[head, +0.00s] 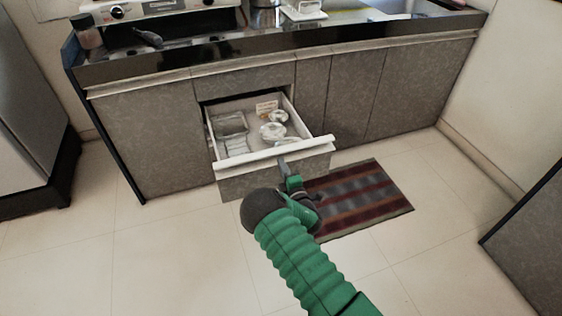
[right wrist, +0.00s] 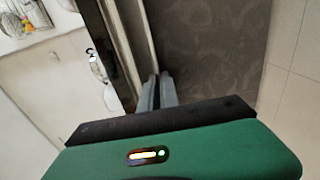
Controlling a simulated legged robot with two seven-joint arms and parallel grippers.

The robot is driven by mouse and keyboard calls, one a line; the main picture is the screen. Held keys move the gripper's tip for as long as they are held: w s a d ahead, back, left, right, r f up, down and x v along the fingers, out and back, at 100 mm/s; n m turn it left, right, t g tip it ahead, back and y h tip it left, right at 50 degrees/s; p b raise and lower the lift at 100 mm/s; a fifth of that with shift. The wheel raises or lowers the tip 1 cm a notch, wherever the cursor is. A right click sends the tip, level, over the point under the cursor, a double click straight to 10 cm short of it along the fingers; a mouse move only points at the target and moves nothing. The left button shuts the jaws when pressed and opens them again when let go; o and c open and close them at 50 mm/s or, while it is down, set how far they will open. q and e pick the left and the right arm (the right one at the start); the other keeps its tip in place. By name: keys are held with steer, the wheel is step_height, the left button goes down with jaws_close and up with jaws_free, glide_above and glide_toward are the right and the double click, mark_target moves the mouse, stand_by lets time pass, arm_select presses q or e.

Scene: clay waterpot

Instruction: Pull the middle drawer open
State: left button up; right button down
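The middle drawer (head: 273,154) is pulled well out of the grey counter in the head view, its inside exposed. It has a pale front lip over a grey patterned front, which also shows in the right wrist view (right wrist: 205,45). My right gripper (head: 284,167) is at the lip, right of its middle. In the right wrist view its fingers (right wrist: 161,90) are close together, with the tips at the lip, and appear shut on it; the exact contact is partly hidden. My left gripper is not in view.
The drawer holds a clear tray (head: 230,124) and several small dishes (head: 272,131). A striped mat (head: 358,198) lies on the floor to the right, partly behind my right arm. A fridge-like grey unit (head: 30,130) stands at the left. Open tiled floor lies in front.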

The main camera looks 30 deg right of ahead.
steer(key=shift+s+a+f, duration=0.15)
steer(key=shift+s+f, duration=0.1)
steer(key=shift+s, duration=0.1)
steer(key=c, duration=1.6)
jaws_free()
steer(key=shift+w, duration=0.1)
steer(key=shift+r, duration=0.1)
steer(key=p+v, duration=0.5)
steer(key=v, duration=1.1)
steer(key=shift+s+p, duration=0.4)
steer(key=shift+s, duration=0.05)
